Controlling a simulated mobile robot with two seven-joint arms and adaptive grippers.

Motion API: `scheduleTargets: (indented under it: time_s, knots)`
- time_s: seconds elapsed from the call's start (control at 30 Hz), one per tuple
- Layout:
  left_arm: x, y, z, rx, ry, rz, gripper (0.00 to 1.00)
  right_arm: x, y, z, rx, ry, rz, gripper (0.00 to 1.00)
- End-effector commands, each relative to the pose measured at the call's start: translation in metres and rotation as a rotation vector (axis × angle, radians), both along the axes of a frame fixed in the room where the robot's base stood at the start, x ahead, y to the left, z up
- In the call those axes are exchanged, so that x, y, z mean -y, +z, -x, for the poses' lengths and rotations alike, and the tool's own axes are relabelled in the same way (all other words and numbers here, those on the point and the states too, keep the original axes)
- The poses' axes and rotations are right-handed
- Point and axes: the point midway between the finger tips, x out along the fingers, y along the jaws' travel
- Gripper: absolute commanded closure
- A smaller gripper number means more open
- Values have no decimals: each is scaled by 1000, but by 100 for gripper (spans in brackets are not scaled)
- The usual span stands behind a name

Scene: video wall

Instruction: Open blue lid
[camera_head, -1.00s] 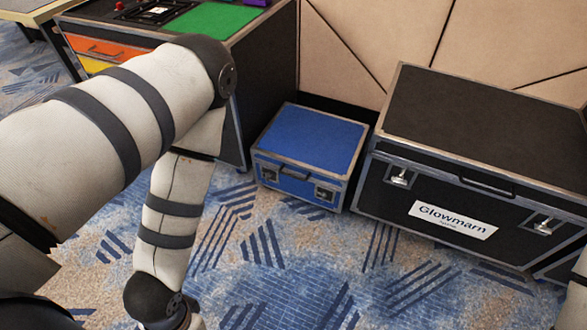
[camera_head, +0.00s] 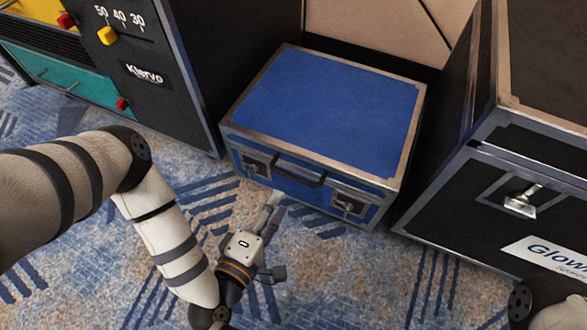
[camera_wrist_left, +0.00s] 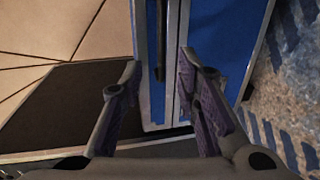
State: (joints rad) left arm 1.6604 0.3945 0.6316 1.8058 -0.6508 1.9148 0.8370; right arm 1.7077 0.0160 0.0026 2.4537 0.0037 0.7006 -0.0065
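The blue case (camera_head: 305,140) stands on the carpet with its blue lid (camera_head: 325,105) shut and flat. Its front has a dark handle (camera_head: 300,171) between two latches, the left latch (camera_head: 256,163) and the right latch (camera_head: 348,203). My left gripper (camera_head: 272,203) is low in front of the case, its fingers pointing up toward the front face near the handle. In the left wrist view its fingers (camera_wrist_left: 158,63) are apart with nothing held. The blue case (camera_wrist_left: 225,45) with metal trim shows just beyond them. Contact cannot be told. My right gripper is not in view.
A large black case (camera_head: 490,200) stands close at the right. A black cabinet (camera_head: 150,75) with a teal drawer (camera_head: 60,85) stands at the left. A beige panelled wall (camera_head: 370,30) is behind. Patterned carpet (camera_head: 350,285) lies open in front.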

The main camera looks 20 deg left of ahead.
Motion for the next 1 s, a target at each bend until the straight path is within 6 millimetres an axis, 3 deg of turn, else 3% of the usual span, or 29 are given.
scheduleTargets:
  time_s: [0.2,0.4,0.73,0.77,0.9,1.0]
  knots:
    - [1,-15,-56,-2,-1,-3,71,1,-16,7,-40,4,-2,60]
    - [3,-21,-89,-4,-2,-4,71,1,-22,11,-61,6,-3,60]
    - [3,-20,-97,-5,-3,-4,71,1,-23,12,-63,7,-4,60]
    - [3,-20,-97,-5,-3,-4,73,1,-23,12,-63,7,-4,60]
    - [3,-21,-97,-5,-3,-4,100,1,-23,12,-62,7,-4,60]
    - [3,-21,-97,-5,-3,-4,100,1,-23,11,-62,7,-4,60]
